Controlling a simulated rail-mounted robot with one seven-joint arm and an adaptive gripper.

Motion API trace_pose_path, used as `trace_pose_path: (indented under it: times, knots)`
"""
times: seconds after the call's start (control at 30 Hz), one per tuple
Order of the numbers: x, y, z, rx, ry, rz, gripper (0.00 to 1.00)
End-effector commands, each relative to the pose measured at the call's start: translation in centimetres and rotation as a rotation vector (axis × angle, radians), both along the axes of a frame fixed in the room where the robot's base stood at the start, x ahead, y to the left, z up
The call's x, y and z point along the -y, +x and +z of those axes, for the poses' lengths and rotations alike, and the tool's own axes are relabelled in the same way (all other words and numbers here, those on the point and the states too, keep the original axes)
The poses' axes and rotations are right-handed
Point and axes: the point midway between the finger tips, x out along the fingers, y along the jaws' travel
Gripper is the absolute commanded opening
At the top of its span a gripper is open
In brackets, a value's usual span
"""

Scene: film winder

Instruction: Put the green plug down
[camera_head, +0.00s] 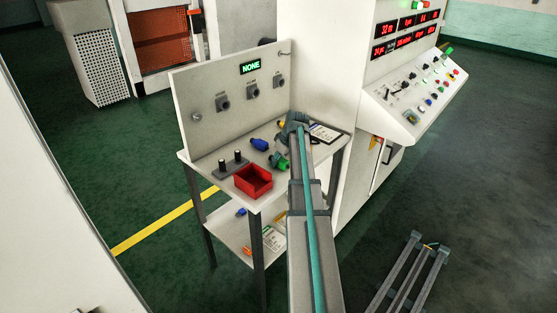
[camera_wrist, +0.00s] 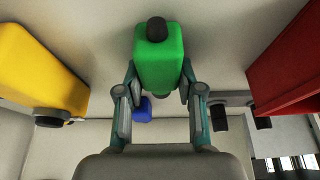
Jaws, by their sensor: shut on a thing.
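My gripper (camera_wrist: 160,78) is shut on the green plug (camera_wrist: 160,50), with a finger on each side of it. The plug's black round end points away from my palm. In the head view my gripper (camera_head: 279,160) is low over the cart's tabletop (camera_head: 222,158), right of the red bin. The arm and fingers hide most of the plug there. I cannot tell whether the plug touches the tabletop. A blue plug (camera_head: 260,144) lies on the tabletop behind my gripper; a blue piece (camera_wrist: 143,110) also shows between the fingers in the wrist view.
The red bin (camera_head: 253,188) stands at the tabletop's front; its wall (camera_wrist: 290,60) is right in the wrist view. A yellow plug (camera_wrist: 38,65) is at left there. Two black posts (camera_head: 230,160) stand near the bin. The upright panel (camera_head: 205,105) reads NONE.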

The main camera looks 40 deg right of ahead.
Motion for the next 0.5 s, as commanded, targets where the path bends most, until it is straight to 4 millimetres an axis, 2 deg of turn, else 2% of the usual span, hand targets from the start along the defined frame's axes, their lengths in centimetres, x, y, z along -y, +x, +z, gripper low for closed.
trace_pose_path:
  times: [0.03,0.07,0.17,0.2,0.5]
  knots:
    - [-0.01,-0.01,-0.25,0.000,0.000,0.000,0.00]
    - [0.00,0.00,-0.15,0.000,0.000,0.000,0.42]
    - [-0.01,0.00,-0.13,0.000,0.000,0.000,0.58]
    - [-0.01,-0.01,-0.12,0.000,0.000,0.000,0.62]
    - [0.00,0.01,0.01,0.000,0.000,0.000,0.62]
